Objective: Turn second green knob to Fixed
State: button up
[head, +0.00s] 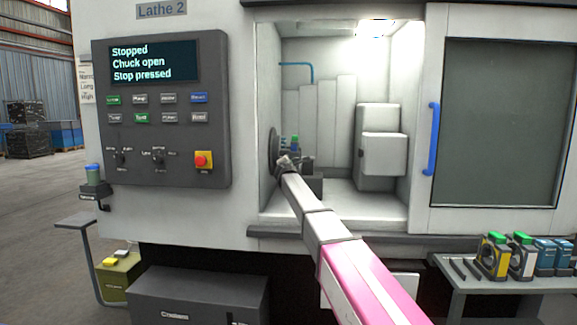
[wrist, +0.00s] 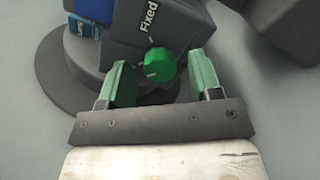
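In the wrist view a green knob (wrist: 161,62) sits on a dark grey block (wrist: 172,24) with the white word "Fixed" above it. A small pale mark shows on the knob's lower left edge. My gripper (wrist: 158,76) is open, with one green-padded finger on each side of the knob. A narrow gap shows between each finger and the knob, so it is not gripped. In the head view my gripper (head: 285,163) is inside the open lathe, by the chuck (head: 273,150). The knob cannot be made out there, and no other green knob shows in the wrist view.
The lathe's control panel (head: 215,120) is on the left; its screen (head: 153,62) reads "Stopped, Chuck open, Stop pressed". A pale turret block (head: 380,150) stands right of my gripper. The door (head: 500,120) is slid right. A side table (head: 500,284) holds several items.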

jog(key=c, duration=0.8)
jog(key=shift+m, duration=0.4)
jog(key=m, duration=1.7)
jog(key=o, duration=0.9)
